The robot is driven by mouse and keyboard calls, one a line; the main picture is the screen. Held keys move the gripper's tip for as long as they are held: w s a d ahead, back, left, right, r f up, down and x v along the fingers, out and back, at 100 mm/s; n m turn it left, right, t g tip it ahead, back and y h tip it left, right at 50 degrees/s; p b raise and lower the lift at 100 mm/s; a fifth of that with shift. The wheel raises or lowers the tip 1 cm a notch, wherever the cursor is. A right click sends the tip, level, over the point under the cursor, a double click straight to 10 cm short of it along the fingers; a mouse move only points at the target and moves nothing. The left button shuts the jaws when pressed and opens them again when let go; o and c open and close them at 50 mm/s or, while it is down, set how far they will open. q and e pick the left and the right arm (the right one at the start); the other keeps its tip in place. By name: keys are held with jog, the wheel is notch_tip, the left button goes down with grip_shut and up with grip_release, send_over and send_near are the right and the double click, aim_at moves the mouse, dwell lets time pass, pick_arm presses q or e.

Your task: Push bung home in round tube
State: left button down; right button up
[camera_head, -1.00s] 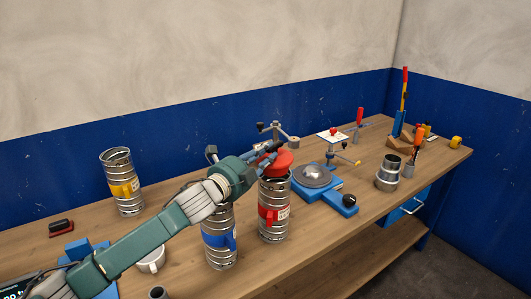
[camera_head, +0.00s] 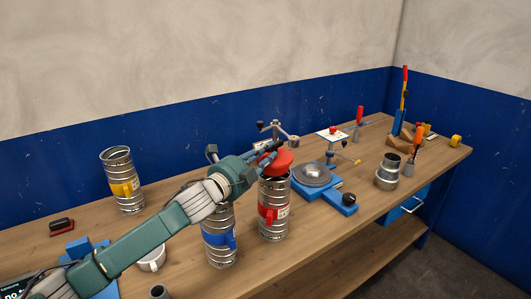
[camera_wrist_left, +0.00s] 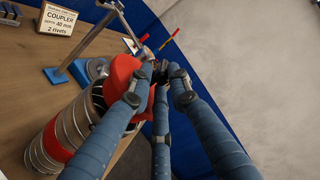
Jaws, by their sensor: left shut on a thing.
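The red bung (camera_head: 277,162) sits at the mouth of the metal spiral tube with the red band (camera_head: 274,213). How deep it sits in the tube I cannot tell. My left gripper (camera_head: 264,155) is shut on the bung from the upper left. In the left wrist view the fingers close around the red bung (camera_wrist_left: 121,78) above the ribbed tube (camera_wrist_left: 62,135), and part of the bung is hidden behind a finger. My right gripper is not in view.
A blue-banded tube (camera_head: 220,238) stands close at the left, a yellow-banded tube (camera_head: 122,180) farther left. A blue-based turntable (camera_head: 314,174) is right of the red-banded tube. A grey reducer (camera_head: 388,172) stands farther right. A coupler sign (camera_wrist_left: 62,20) shows in the left wrist view.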

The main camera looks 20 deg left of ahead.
pick_arm(q)
jog(key=shift+f+b, duration=0.8)
jog(key=shift+f, duration=0.3)
jog(key=shift+f, duration=0.4)
jog(key=shift+f+b, duration=0.7)
jog(key=shift+f, duration=0.05)
jog(key=shift+d+r, duration=0.1)
jog(key=shift+r+p, duration=1.9)
jog(key=shift+r, duration=0.05)
jog(key=shift+f, duration=0.15)
jog(key=shift+a+m, duration=0.2)
jog(key=shift+m, duration=0.2)
jog(key=shift+d+p, duration=0.1)
jog(key=shift+p, duration=0.45)
jog(key=shift+f+b, duration=0.55)
jog(key=shift+f, duration=0.2)
